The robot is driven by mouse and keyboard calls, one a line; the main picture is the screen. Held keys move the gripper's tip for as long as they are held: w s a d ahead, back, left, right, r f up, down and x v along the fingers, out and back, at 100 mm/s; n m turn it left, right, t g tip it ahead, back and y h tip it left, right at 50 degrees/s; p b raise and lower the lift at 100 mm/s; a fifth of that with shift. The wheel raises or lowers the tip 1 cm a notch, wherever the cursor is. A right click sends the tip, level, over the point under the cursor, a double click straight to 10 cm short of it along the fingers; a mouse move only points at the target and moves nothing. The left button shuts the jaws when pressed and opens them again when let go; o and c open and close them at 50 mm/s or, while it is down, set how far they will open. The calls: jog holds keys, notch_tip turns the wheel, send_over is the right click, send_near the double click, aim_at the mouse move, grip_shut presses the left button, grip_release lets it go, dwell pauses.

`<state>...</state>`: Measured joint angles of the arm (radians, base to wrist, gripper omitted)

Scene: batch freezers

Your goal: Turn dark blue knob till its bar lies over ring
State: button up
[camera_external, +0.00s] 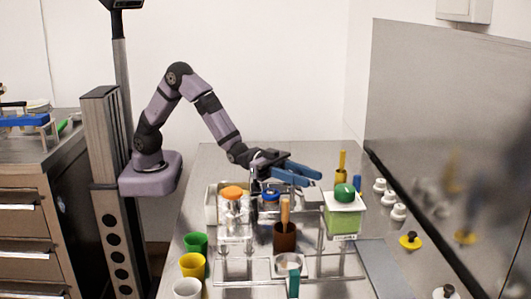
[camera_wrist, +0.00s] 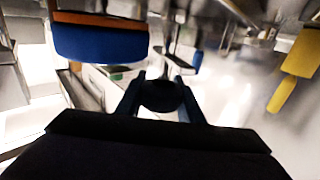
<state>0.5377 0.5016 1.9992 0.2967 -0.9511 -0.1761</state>
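The dark blue knob (camera_external: 270,195) sits on top of a metal-and-glass unit in the middle of the bench, in the external view. Its bar and the ring are too small to make out. My gripper (camera_external: 305,174) has two blue fingers that stand apart, pointing right, above and slightly right of the knob. I see no object held in the external view. In the wrist view, a dark rounded shape (camera_wrist: 160,95) shows between the finger-like dark parts; I cannot tell what it is.
An orange knob (camera_external: 232,192) stands left and a green-topped container (camera_external: 344,213) stands right. A brown cup (camera_external: 285,238) with a stick is in front. Green (camera_external: 196,243), yellow (camera_external: 192,266) and white (camera_external: 187,288) cups line the left edge. A metal wall (camera_external: 440,130) bounds the right.

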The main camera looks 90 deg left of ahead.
jog(key=shift+y+b, duration=0.3)
jog(key=shift+b, duration=0.05)
jog(key=shift+n+t+b, duration=0.3)
jog(key=shift+n+t, duration=0.1)
jog(key=shift+w+a+n+t+y+b, duration=0.15)
jog(key=shift+n+t+y+b, duration=0.25)
jog(key=shift+y, duration=0.3)
jog(key=shift+r, duration=0.1)
jog(key=o, duration=1.1)
jog(key=shift+a, duration=0.1)
jog(key=shift+b+v, duration=0.35)
jog(key=shift+v, duration=3.3)
